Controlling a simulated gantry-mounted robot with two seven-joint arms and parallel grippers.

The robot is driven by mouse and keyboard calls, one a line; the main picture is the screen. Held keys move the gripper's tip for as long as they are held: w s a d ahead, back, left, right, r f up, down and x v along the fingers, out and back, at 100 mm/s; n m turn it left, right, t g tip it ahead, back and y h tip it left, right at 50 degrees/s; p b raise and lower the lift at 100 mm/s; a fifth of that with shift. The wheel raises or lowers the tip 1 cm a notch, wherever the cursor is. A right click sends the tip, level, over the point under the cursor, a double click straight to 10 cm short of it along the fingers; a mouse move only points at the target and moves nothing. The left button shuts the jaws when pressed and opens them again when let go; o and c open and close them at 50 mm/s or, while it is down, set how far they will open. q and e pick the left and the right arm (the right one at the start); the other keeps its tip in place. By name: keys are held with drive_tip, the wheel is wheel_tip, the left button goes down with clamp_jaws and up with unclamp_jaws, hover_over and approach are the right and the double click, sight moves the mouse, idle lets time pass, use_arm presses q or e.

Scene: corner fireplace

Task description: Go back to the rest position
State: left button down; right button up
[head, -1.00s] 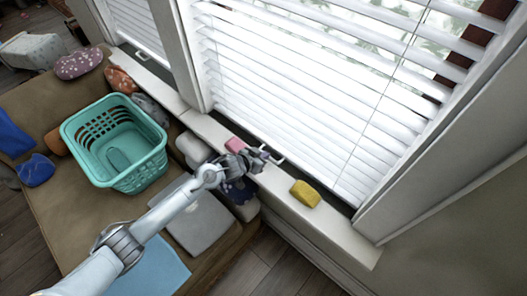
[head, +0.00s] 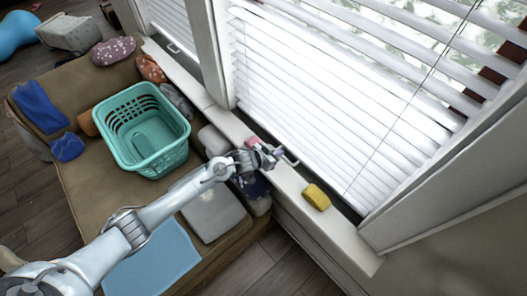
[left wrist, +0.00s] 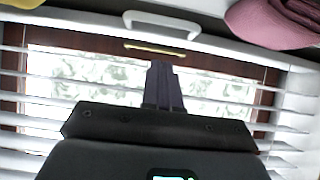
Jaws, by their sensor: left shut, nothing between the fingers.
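My left gripper (head: 274,157) is at the end of the arm that comes in from the lower left of the head view. It is over the white window sill, close to a pink item (head: 251,141) and partly in front of it. In the left wrist view its fingers (left wrist: 163,85) are together with nothing between them. A white window handle (left wrist: 162,24) shows just beyond the fingertips; I cannot tell whether they touch. The pink item is also at the top right of the left wrist view (left wrist: 275,22). My right gripper is not in view.
A yellow sponge-like block (head: 316,197) lies on the sill (head: 335,227) right of the gripper. White blinds (head: 330,100) stand behind. A brown sofa (head: 88,185) holds a teal basket (head: 150,155), cushions, a grey laptop-like slab (head: 213,214) and a light blue sheet (head: 155,262).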

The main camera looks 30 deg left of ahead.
use_arm(q)
drive_tip(key=p+v, duration=0.2)
drive_tip(key=v, duration=0.6)
drive_tip(key=s+d+f+n+g, duration=0.1)
drive_tip(key=s+d+f, duration=0.3)
drive_tip(key=s, duration=0.4)
drive_tip(key=s+d+f+n+g, duration=0.1)
drive_tip(key=s+d+f+n, duration=0.2)
drive_tip(key=s, duration=0.5)
drive_tip(key=s+a+r+m+g+y, duration=0.1)
drive_tip(key=s+a+r+g+y, duration=0.35)
drive_tip(key=s+r, duration=0.75)
wheel_tip(320, 180, up, 30)
drive_tip(key=s+m+p, duration=0.1)
drive_tip(key=s+p, duration=0.1)
drive_tip(key=p, duration=2.9)
drive_tip(key=shift+s+a+h+p, duration=0.2)
drive_tip(key=shift+a+h+p, duration=0.2)
drive_tip(key=shift+h, duration=0.05)
drive_tip(key=shift+g, duration=0.25)
